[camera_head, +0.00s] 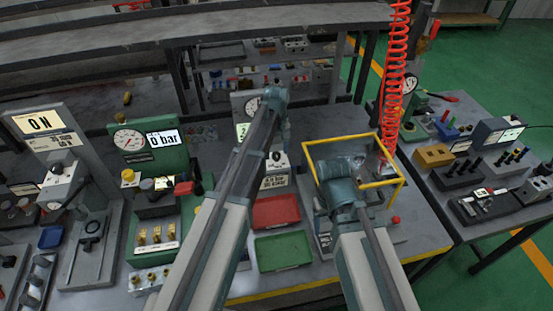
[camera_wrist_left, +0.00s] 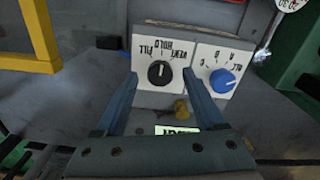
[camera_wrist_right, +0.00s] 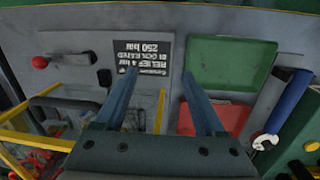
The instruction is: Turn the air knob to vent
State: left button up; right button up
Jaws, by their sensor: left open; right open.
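The air knob (camera_wrist_left: 159,72) is a black round knob on a white plate marked FILL, HOLD and VENT, shown upside down in the left wrist view. A small light mark shows on its face; I cannot tell which label it points to. My left gripper (camera_wrist_left: 160,76) is open, with one finger on each side of the knob in that view; contact is not clear. In the head view my left gripper (camera_head: 284,138) is above the white knob panel (camera_head: 277,168). My right gripper (camera_wrist_right: 159,76) is open and empty, over the bench by a black RELIEF label.
A blue knob (camera_wrist_left: 222,81) sits right of the air knob. Red (camera_head: 275,211) and green (camera_head: 283,250) trays lie between my arms. A green gauge panel (camera_head: 150,150) reads 0 bar.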

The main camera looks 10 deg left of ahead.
pick_arm(q)
jog(key=shift+f, duration=0.4)
grip_shut()
jog(key=shift+m, duration=0.4)
jog(key=m, duration=0.3)
jog(key=shift+m, duration=2.6)
